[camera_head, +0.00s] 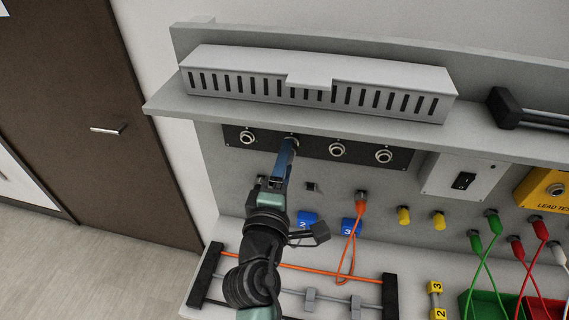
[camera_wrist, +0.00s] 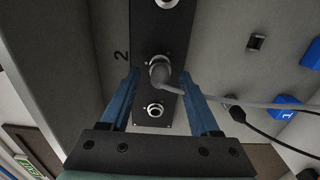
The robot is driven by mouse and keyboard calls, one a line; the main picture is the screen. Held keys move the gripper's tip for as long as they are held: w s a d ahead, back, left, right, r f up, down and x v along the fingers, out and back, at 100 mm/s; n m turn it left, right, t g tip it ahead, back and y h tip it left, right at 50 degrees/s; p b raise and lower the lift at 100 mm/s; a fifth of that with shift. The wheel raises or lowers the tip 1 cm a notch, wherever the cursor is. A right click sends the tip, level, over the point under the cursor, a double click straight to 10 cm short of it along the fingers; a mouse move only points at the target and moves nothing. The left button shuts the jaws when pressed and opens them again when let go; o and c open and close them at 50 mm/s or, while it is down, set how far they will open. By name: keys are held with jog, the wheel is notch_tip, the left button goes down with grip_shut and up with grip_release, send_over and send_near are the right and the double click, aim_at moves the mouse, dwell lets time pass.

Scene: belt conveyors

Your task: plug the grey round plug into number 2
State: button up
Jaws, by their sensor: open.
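The black socket panel (camera_head: 315,147) holds a row of round metal sockets. In the wrist view the grey round plug (camera_wrist: 161,74) is at the socket beside the printed number 2 (camera_wrist: 121,56). Its grey cable (camera_wrist: 225,99) bends off to the right. The plug appears to sit in the socket; how deep, I cannot tell. My gripper (camera_wrist: 162,84) is open, its blue fingers on either side of the plug with visible gaps. In the head view my gripper (camera_head: 290,146) is at the second socket from the left and hides the plug.
A grey shelf with a slotted cover (camera_head: 315,85) overhangs the panel. Below are blue numbered tags (camera_head: 307,220), an orange cable (camera_head: 360,215) and yellow plugs (camera_head: 403,215). A black plug (camera_wrist: 237,113) with a black cable shows right of the gripper in the wrist view.

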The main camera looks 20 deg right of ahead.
jog(key=shift+s+a, duration=0.1)
jog(key=b+v, duration=0.5)
jog(key=v, duration=0.8)
jog(key=w+a+r+m+t+y, duration=0.2)
jog(key=r+m+t, duration=0.15)
jog(key=r, duration=0.75)
jog(key=w+a+r+m+t+y, duration=0.25)
jog(key=r+m, duration=0.25)
jog(key=r, duration=0.5)
jog(key=s+a+r+m+t+y, duration=0.1)
jog(key=s+a+r+t+y, duration=0.1)
jog(key=r, duration=0.6)
jog(key=s+a+r+m+t+y, duration=0.1)
jog(key=s+a+r+t+y, duration=0.2)
jog(key=r, duration=0.6)
jog(key=shift+s+r+m+t, duration=0.3)
jog(key=shift+s+t, duration=0.4)
jog(key=shift+s, duration=0.4)
jog(key=shift+o, duration=0.4)
jog(key=shift+f+y, duration=0.1)
jog(key=shift+y, duration=0.15)
